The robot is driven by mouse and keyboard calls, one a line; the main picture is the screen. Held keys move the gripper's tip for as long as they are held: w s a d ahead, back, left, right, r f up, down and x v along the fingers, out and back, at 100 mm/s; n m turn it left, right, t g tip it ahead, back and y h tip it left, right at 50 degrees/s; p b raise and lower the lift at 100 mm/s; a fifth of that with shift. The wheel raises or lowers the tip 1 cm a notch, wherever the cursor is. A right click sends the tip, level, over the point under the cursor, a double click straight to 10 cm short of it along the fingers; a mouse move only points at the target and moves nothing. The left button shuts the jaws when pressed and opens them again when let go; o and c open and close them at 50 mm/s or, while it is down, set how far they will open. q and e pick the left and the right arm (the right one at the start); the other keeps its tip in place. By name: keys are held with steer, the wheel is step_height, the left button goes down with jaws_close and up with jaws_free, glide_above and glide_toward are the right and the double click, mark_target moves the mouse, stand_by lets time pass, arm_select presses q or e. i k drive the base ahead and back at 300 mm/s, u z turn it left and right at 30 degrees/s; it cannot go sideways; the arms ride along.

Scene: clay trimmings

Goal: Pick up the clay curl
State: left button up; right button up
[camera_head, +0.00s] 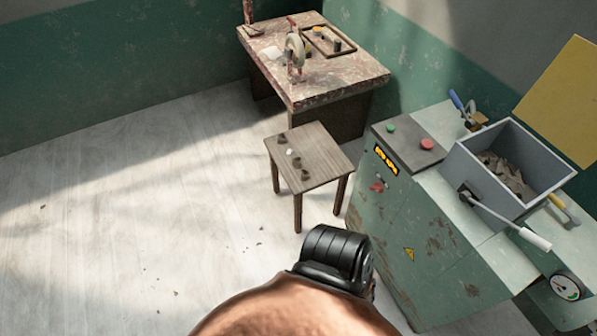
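No clay curl can be told for certain. Several small dark bits lie on the pale floor, one of them a floor scrap (261,229) left of the stool; they are too small to identify. Brown clay-like pieces (505,175) lie in the open grey hopper (483,187) on the green machine at the right. Several small dark lumps and one whitish one, among them a dark lump (305,174), sit on the wooden stool (323,166). Neither of my grippers is in view. A copper-coloured and black part of my own body shows at the bottom centre.
The green machine (416,235) stands at the right, with a white-handled lever (510,225), red and green buttons and a gauge (565,287). A worn table (335,78) with a small wheeled device (296,50) and a tray stands at the back. The floor at the left is mostly clear.

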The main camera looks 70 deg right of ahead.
mark_target(303, 178)
steer(key=z, duration=0.45)
steer(key=i, duration=0.75)
steer(key=z, duration=0.7)
